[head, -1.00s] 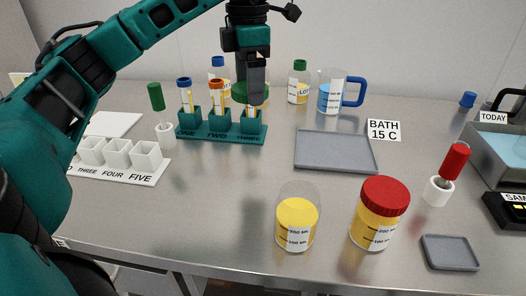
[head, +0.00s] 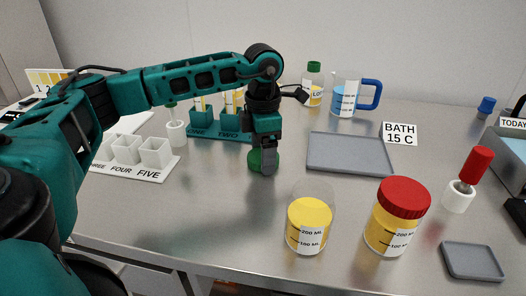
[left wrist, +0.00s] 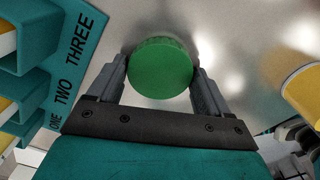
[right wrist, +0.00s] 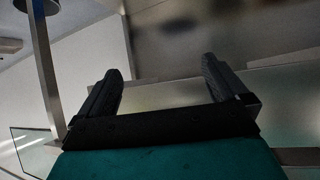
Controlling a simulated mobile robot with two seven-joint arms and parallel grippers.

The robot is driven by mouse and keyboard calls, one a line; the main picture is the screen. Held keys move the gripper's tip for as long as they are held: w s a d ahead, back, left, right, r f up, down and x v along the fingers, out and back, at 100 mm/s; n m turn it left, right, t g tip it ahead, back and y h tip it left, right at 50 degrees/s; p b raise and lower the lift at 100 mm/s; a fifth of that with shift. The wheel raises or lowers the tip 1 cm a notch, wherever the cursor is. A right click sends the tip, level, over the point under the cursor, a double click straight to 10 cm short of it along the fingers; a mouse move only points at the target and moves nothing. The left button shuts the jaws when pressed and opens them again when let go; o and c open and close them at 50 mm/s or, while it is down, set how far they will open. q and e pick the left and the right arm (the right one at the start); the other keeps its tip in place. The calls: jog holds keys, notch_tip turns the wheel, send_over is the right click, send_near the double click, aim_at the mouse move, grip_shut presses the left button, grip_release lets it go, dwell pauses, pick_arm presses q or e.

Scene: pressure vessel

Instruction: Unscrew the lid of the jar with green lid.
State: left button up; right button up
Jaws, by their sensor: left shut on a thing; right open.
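My left gripper (head: 265,168) is shut on a green lid (head: 256,160) low over the table, behind and left of the open jar. In the left wrist view the round green lid (left wrist: 160,67) sits between both fingers (left wrist: 161,82). I cannot tell whether the lid touches the table. A clear jar (head: 309,222) with yellow contents and volume marks stands upright near the front without a lid. Another yellow jar with a red lid (head: 404,197) stands to its right. My right gripper (right wrist: 162,82) is open and empty in the right wrist view, and outside the head view.
A teal tube rack (head: 218,130) stands left of the gripper, with white cups (head: 157,152) further left. A grey tray (head: 350,152) lies behind the jars, a smaller one (head: 472,260) at front right. A red-handled tool (head: 476,165) stands in a white holder.

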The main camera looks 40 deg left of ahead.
pick_arm(q)
jog(key=shift+f, duration=0.1)
jog(key=o, duration=1.1)
notch_tip(320, 180, up, 12)
jog(key=p, duration=0.1)
jog(key=shift+r, duration=0.2)
